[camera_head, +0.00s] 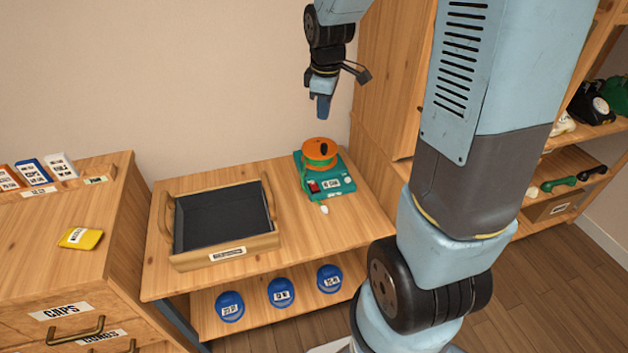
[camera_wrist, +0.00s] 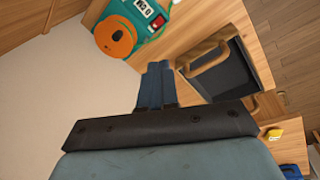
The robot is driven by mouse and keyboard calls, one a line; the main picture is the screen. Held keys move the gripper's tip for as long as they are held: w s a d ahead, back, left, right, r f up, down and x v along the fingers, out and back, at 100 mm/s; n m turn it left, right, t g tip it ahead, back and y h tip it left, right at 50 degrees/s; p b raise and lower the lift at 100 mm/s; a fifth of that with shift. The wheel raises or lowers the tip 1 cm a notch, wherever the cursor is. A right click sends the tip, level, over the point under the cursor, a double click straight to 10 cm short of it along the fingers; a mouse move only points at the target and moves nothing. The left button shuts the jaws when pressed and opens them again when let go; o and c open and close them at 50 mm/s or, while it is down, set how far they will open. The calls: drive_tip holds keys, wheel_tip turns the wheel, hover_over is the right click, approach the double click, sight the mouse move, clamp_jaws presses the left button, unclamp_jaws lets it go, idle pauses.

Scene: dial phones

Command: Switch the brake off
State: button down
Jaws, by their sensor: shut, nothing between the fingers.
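A teal device (camera_head: 342,184) with an orange round top (camera_head: 319,150) stands at the back right of the wooden table; I take it to be the brake unit. A red switch (camera_head: 313,187) and a white label are on its front. In the wrist view the device (camera_wrist: 128,14) is at the top, with its orange disc (camera_wrist: 115,37) and red switch (camera_wrist: 157,23) visible. My gripper (camera_head: 322,108) is shut and empty, pointing down above and behind the device, apart from it. Its closed fingers also show in the wrist view (camera_wrist: 157,72). The switch's position is too small to tell.
A dark-lined wooden tray (camera_head: 222,216) with handles sits left of the device. Several blue round things, including one (camera_head: 281,292), lie on the shelf below. A drawer cabinet (camera_head: 60,270) with a yellow item (camera_head: 81,238) stands left. A tall wooden cabinet (camera_head: 387,85) is right of the device.

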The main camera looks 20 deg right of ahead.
drive_tip(key=w+f+n+g, duration=0.1)
drive_tip(key=w+f+n, duration=0.2)
drive_tip(key=f, duration=0.5)
drive_tip(key=w+f+n+g, duration=0.1)
drive_tip(key=w+f+n, duration=0.2)
drive_tip(key=f, duration=0.5)
drive_tip(key=shift+w+f, duration=0.3)
drive_tip(key=shift+f, duration=0.1)
drive_tip(key=shift+w+a+r, duration=0.1)
drive_tip(key=shift+w, duration=0.05)
drive_tip(key=shift+w+r, duration=0.2)
drive_tip(key=shift+w, duration=0.4)
wheel_tip(320, 180, up, 14)
drive_tip(key=w, duration=0.2)
drive_tip(key=shift+f, duration=0.15)
